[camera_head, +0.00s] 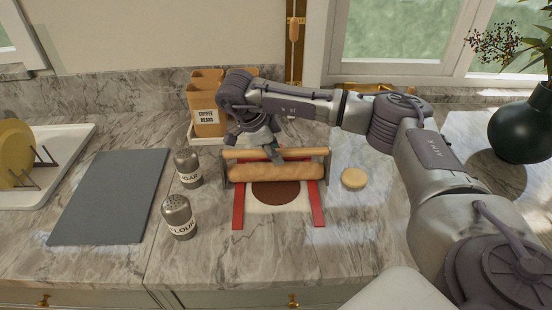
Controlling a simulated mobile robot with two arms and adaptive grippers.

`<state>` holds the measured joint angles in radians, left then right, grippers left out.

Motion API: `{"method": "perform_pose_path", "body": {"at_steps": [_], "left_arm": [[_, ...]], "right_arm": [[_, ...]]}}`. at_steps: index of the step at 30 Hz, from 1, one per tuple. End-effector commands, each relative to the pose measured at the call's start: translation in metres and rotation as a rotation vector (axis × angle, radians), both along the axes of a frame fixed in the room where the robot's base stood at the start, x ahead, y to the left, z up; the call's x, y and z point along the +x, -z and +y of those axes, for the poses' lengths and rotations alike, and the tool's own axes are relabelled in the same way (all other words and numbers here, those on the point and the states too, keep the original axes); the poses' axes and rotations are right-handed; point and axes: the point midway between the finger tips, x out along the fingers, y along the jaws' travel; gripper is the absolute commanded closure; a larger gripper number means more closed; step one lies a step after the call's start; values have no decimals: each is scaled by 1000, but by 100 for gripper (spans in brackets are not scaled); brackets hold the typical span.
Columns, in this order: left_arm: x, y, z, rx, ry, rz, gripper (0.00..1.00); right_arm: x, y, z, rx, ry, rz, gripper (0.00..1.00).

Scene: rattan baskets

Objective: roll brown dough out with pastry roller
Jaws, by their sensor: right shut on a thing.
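The brown dough (275,193) is a flat dark disc on a pale mat (256,208) between two red strips (238,208). The pastry roller (270,172) is a light wooden cylinder with grey end plates and a thinner wooden bar (240,154) behind it. It lies across the strips, over the far part of the dough and hiding that part. My right gripper (276,156) reaches down from behind and is shut on the roller at its thin bar, near the middle. Its fingertips are partly hidden. My left gripper is not in view.
Sugar (188,168) and flour (179,217) shakers stand left of the mat, with a grey board (110,195) and dish rack (50,165) beyond. A coffee beans box (205,115) stands behind. A small round pale piece (354,179) lies right. The front counter is clear.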

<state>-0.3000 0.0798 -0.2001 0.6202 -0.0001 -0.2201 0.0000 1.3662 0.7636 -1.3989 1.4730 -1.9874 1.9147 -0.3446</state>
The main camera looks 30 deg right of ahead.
Motion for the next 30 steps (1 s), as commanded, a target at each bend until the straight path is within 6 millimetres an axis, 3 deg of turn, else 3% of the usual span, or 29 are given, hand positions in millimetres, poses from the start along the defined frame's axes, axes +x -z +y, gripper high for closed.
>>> {"method": "perform_pose_path", "body": {"at_steps": [11, 30], "left_arm": [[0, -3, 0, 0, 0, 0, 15], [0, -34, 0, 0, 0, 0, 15]], "right_arm": [[0, -3, 1, 1, -2, 0, 100], [0, -51, 0, 1, -1, -2, 100]]}}
